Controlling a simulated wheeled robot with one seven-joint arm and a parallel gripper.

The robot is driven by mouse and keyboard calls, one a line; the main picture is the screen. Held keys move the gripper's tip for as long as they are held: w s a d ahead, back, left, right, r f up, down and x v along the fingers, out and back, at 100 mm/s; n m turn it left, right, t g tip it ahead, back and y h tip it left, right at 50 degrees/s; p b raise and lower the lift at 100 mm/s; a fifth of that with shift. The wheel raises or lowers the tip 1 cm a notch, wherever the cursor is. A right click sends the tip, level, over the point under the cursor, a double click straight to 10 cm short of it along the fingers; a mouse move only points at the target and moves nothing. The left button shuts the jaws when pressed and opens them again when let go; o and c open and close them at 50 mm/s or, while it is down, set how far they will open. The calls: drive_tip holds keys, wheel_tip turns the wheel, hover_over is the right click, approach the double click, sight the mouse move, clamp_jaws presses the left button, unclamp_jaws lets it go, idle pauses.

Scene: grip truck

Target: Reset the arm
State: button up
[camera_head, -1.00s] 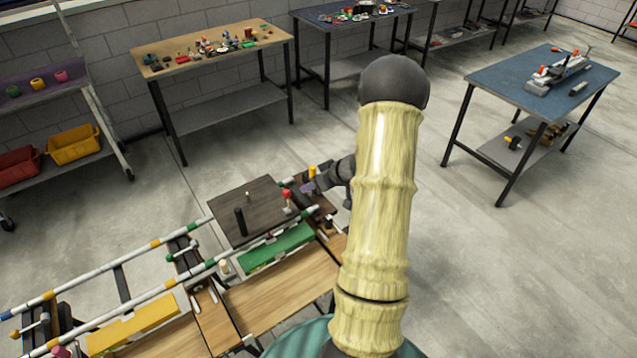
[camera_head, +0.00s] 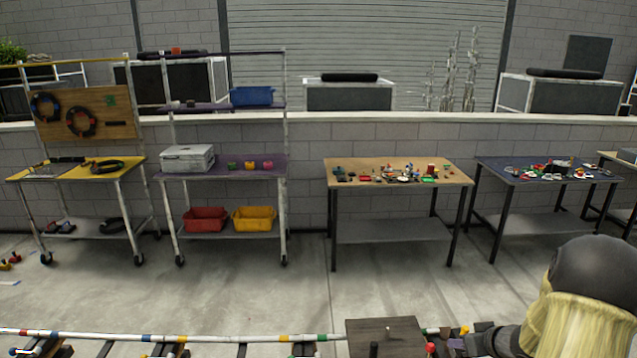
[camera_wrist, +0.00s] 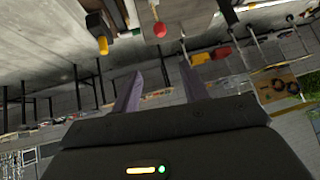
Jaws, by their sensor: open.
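My gripper (camera_wrist: 160,82) shows in the wrist view with its two purple-grey fingers apart and nothing between them. A red round knob (camera_wrist: 160,30) and a yellow-tipped dark part (camera_wrist: 102,45) appear beyond the fingertips, apart from them. In the head view my arm shows at the lower right, with a dark joint and a pale yellow link. The wrist end reaches left, beside a dark brown board (camera_head: 385,338) on the truck at the bottom edge. Most of the arm and truck lies out of frame.
A wooden-topped table (camera_head: 340,180) with small parts and a blue-topped table (camera_head: 535,178) stand by the wall. A purple shelf rack (camera_head: 222,172) holds a red bin (camera_head: 205,219) and a yellow bin (camera_head: 254,218). A yellow rack (camera_head: 70,172) stands farther left. Open floor lies between the truck and tables.

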drive_tip(key=s+a+r+g+h, duration=0.2)
drive_tip(key=s+a+r+h, duration=0.1)
drive_tip(key=a+r, duration=0.55)
drive_tip(key=s+a+m+g+y, duration=0.1)
drive_tip(key=s+a+g, duration=0.2)
drive_tip(key=s+a, duration=1.1)
drive_tip(key=shift+s+a+g, duration=0.4)
drive_tip(key=shift+a, duration=0.15)
